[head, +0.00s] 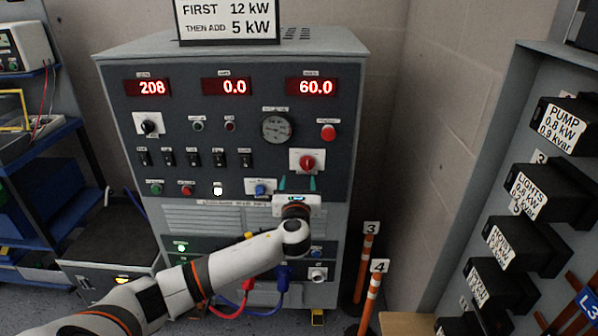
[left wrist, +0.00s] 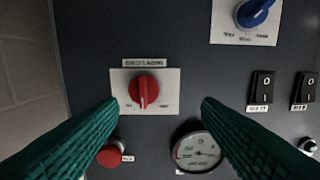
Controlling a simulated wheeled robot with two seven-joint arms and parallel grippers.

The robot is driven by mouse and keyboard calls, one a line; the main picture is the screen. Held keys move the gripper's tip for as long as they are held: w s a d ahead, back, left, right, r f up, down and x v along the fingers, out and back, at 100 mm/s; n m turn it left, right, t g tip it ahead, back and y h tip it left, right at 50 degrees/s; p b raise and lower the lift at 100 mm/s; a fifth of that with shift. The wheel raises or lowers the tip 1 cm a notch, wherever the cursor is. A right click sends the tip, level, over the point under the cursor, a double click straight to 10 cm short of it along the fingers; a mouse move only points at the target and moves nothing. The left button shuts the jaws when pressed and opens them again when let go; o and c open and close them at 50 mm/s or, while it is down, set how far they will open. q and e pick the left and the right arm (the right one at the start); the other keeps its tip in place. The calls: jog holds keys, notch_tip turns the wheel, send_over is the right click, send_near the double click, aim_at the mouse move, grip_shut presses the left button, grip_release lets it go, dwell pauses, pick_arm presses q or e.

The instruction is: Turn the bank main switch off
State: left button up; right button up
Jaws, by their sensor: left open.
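A red rotary knob on a white plate (head: 307,162) sits at the right of the grey cabinet's front panel. It also shows near the middle of the left wrist view (left wrist: 143,90), which sees the panel upside down. Its pointer ridge runs roughly vertical there; the label is too small to read surely. My left gripper (head: 298,184) is just below the knob in the head view, its teal fingers open and empty. In the left wrist view the open fingers (left wrist: 158,104) reach in from both lower corners, with the knob between and beyond their tips, apparently untouched.
Near the knob are a round gauge (head: 277,127), a red push button (head: 328,132) and a blue knob (head: 261,189). Black rocker switches (head: 194,158) line the panel's left. Orange posts (head: 367,262) stand at the cabinet's lower right. A rack of labelled black units (head: 541,193) is further right.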

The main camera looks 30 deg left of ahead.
aim_at(300, 164)
pick_arm(q)
jog(key=x, duration=0.6)
jog(key=shift+w, duration=0.2)
jog(key=shift+a+r, duration=0.1)
jog(key=shift+a, duration=0.15)
